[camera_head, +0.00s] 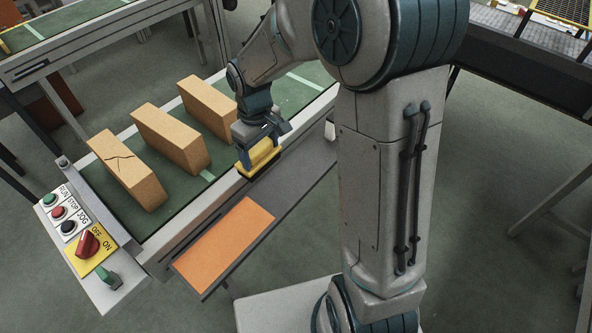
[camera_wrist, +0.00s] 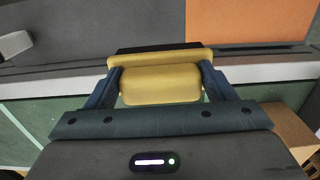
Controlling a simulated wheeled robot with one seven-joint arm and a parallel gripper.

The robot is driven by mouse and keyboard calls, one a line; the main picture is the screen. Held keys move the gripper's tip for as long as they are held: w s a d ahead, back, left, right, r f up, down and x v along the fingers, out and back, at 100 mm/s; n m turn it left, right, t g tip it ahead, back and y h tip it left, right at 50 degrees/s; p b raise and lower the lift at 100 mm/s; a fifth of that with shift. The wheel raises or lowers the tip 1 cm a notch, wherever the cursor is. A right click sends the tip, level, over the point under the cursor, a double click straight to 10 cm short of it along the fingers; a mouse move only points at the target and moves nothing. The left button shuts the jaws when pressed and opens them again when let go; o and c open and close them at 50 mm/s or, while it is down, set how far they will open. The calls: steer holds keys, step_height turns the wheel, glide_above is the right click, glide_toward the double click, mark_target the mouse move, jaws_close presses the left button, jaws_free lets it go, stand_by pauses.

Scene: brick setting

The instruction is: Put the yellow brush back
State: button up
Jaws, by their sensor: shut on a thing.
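The yellow brush (camera_head: 260,155) is held in my gripper (camera_head: 258,146), above the near edge of the green conveyor belt and the grey shelf (camera_head: 303,160). In the wrist view, the yellow brush (camera_wrist: 162,82) sits between the two fingers of my gripper (camera_wrist: 160,86), which are shut on its sides. A dark strip shows along the brush's far side. I cannot tell whether the brush touches anything beneath it. An orange patch (camera_head: 224,246) covers the near-left part of the shelf; it also shows at the top right in the wrist view (camera_wrist: 248,20).
Several tan bricks stand on the green belt (camera_head: 109,205); the nearest brick (camera_head: 128,170) has a dark crack. A control panel (camera_head: 80,240) with buttons, a red knob and a green switch is at the belt's near-left end.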

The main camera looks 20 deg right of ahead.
steer(key=shift+w+d+f+p, duration=0.4)
steer(key=shift+w+d+f, duration=0.15)
steer(key=shift+d+f, duration=1.15)
steer(key=shift+w+d+f+p, duration=0.4)
steer(key=shift+w+d+f, duration=0.1)
steer(key=shift+d+f, duration=1.2)
steer(key=shift+w+d+f+p, duration=0.4)
steer(key=shift+w+d+f, duration=0.15)
steer(key=shift+d+f, duration=1.15)
steer(key=shift+f, duration=0.25)
steer(key=o, duration=1.1)
steer(key=shift+r, duration=0.1)
steer(key=shift+r, duration=0.1)
